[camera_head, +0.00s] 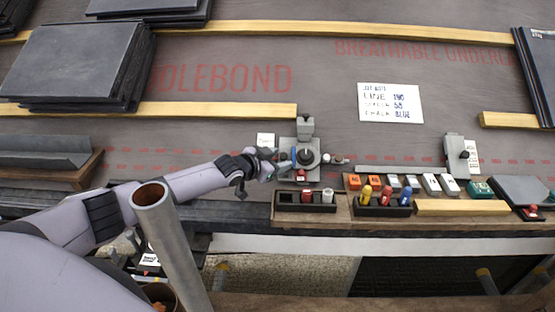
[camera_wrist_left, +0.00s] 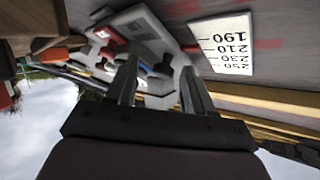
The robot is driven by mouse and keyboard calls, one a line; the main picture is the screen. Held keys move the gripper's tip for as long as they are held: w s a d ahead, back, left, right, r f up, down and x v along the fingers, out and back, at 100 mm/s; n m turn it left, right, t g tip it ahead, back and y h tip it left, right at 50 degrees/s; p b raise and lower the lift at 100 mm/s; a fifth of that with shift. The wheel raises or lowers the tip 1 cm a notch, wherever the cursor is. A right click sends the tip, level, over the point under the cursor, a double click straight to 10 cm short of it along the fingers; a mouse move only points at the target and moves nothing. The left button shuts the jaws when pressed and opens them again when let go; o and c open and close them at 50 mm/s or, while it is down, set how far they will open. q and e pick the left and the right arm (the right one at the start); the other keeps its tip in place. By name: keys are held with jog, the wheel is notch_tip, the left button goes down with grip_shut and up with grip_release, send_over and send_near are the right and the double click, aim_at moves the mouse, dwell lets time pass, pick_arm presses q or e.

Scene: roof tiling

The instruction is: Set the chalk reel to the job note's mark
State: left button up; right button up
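The chalk reel (camera_head: 305,128) is a grey device on the dark roof, with a round dark hub and a red part at its front. A white scale card (camera_head: 266,141) lies at its left; in the left wrist view the scale card (camera_wrist_left: 235,45) reads 190, 210, 230 and 250. The job note (camera_head: 390,102) reads line 190 and chalk blue; its middle line is hard to read. My left gripper (camera_head: 274,164) is at the reel's left side. In the left wrist view its fingers (camera_wrist_left: 160,88) stand apart with part of the reel beyond them; contact is unclear. My right gripper is out of view.
A wooden bench (camera_head: 340,212) in front holds a dark rack (camera_head: 305,207), a second rack with coloured bottles (camera_head: 387,201), and several coloured blocks. Another grey device (camera_head: 455,150) stands to the right. Slate stacks (camera_head: 75,62) lie at the upper left.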

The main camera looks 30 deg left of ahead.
pick_arm(q)
jog(key=shift+r, duration=0.1)
jog(key=shift+s+a+r+p, duration=0.15)
jog(key=shift+s+r+p, duration=0.05)
jog(key=shift+s+p, duration=0.2)
jog(key=p+v, duration=0.3)
jog(key=v, duration=0.3)
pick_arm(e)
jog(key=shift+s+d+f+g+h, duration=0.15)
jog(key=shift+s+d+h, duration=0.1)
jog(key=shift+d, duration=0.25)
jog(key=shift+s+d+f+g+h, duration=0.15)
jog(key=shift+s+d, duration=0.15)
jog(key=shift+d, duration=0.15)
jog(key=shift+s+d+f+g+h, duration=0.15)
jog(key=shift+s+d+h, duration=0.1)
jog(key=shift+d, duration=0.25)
pick_arm(q)
jog(key=shift+s+f, duration=0.1)
jog(key=shift+s, duration=0.05)
